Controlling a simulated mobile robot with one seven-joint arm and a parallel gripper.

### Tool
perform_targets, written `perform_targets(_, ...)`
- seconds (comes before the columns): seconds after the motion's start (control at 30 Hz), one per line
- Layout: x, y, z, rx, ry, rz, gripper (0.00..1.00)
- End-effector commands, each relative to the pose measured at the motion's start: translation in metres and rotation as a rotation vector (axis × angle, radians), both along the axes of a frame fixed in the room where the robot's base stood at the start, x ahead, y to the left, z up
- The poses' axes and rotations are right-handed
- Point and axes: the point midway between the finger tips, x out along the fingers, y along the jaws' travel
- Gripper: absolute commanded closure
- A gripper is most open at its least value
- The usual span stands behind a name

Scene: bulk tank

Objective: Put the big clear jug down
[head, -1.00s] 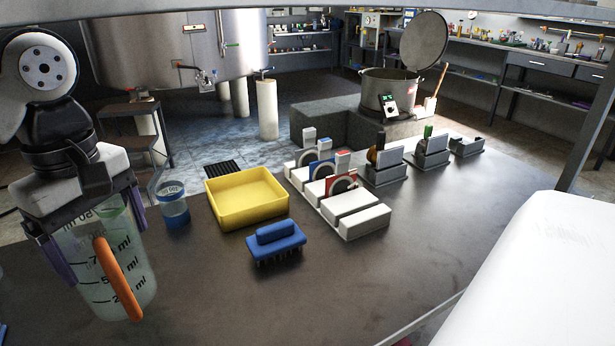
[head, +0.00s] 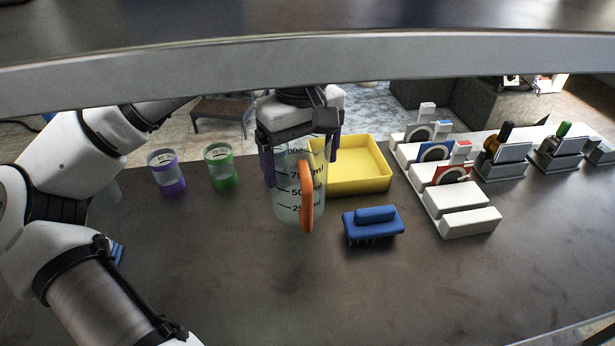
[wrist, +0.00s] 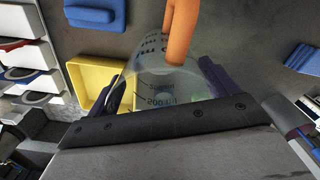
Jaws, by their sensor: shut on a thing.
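The big clear jug (head: 288,205) has black volume marks and an orange handle (head: 307,200) facing the head camera. My gripper (head: 299,158) is shut on the jug near its top, one purple-padded finger on each side. The jug hangs upright over the dark counter (head: 240,280); I cannot tell exactly how far its base is above the surface. In the wrist view the jug (wrist: 165,85) sits between the two fingers, its orange handle (wrist: 182,30) pointing away from the wrist.
A yellow tray (head: 375,187) stands just behind and right of the jug, with a blue brush (head: 373,224) at right front. Purple (head: 167,173) and green-banded (head: 219,167) cups stand to the left. White holders (head: 462,205) are farther right. The counter's front middle is clear.

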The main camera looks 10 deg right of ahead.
Motion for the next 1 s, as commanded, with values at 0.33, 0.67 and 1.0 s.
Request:
perform_targets(0.33, 0.0, 0.0, -0.038, 0.0, 0.001, 0.0, 0.38)
perform_targets(0.67, 0.0, 0.0, -0.045, -0.001, -0.001, 0.0, 0.38)
perform_targets(1.0, 0.0, 0.0, -0.046, -0.001, -0.001, 0.0, 0.0)
